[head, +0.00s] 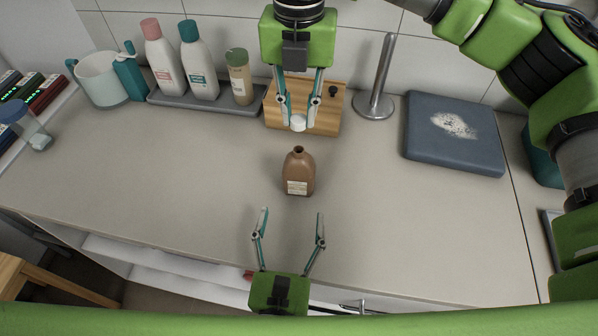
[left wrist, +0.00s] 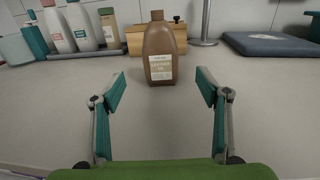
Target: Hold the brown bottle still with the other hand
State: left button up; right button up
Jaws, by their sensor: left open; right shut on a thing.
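The brown bottle (head: 298,172) stands upright on the grey counter, its neck open and a pale label on its front. It also shows in the left wrist view (left wrist: 160,52), ahead of and between the fingers. My left gripper (head: 291,214) is open and empty, just in front of the bottle on the near side; its fingers (left wrist: 160,82) do not touch the bottle. My right gripper (head: 298,122) is shut on a small white cap (head: 298,123), held above and behind the bottle, in front of the wooden block.
A grey tray (head: 200,104) with several bottles stands at the back left, beside a mug (head: 100,78). A wooden block (head: 330,117), a metal post (head: 378,85) and a blue pad (head: 455,150) stand behind and right. The counter around the bottle is clear.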

pick_arm(q)
jog(key=w, duration=0.4)
jog(key=w+d, duration=0.1)
jog(key=w, duration=0.7)
jog(key=shift+w+d, duration=0.15)
jog(key=shift+d, duration=0.1)
pick_arm(e)
jog(key=shift+w, duration=0.2)
pick_arm(q)
jog(key=shift+c, duration=0.3)
jog(key=c, duration=1.6)
jog(key=shift+c, duration=0.2)
pick_arm(e)
send_over(299, 148)
jog(key=shift+w+f, duration=0.1)
jog(key=shift+f, duration=2.45)
pick_arm(q)
jog(key=shift+f, duration=0.1)
pick_arm(e)
jog(key=shift+f, duration=0.9)
jog(key=shift+f, duration=0.5)
